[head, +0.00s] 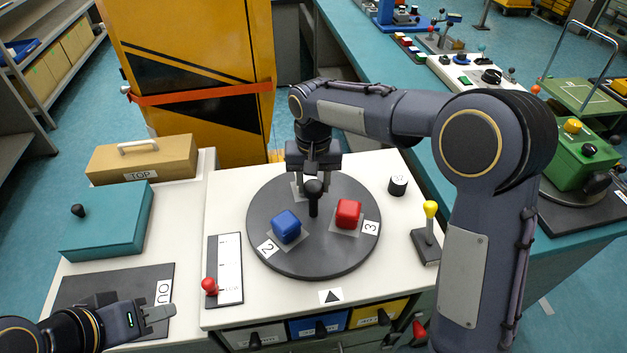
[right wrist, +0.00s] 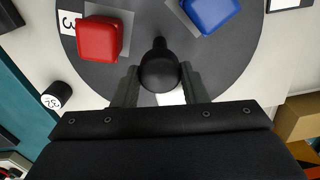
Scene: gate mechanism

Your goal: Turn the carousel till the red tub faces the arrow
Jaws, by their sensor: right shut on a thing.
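The carousel (head: 315,262) is a dark round plate on the white bench top. The red tub (head: 348,214) sits on its right side by label 3; it also shows in the right wrist view (right wrist: 98,38). The blue tub (head: 286,226) sits at the front left by label 2. The black arrow (head: 331,296) is on a white tag in front of the plate. My right gripper (head: 313,184) is shut on the black knob (right wrist: 158,70) of the upright post near the plate's middle. My left gripper (head: 150,316) is low at the left, away from the carousel; its opening is unclear.
A slider panel with a red knob (head: 210,286) lies left of the carousel. A yellow-topped lever (head: 430,210) and a black cylinder (head: 397,186) stand to its right. A teal box (head: 108,222) and a tan TOP box (head: 143,160) are at the left.

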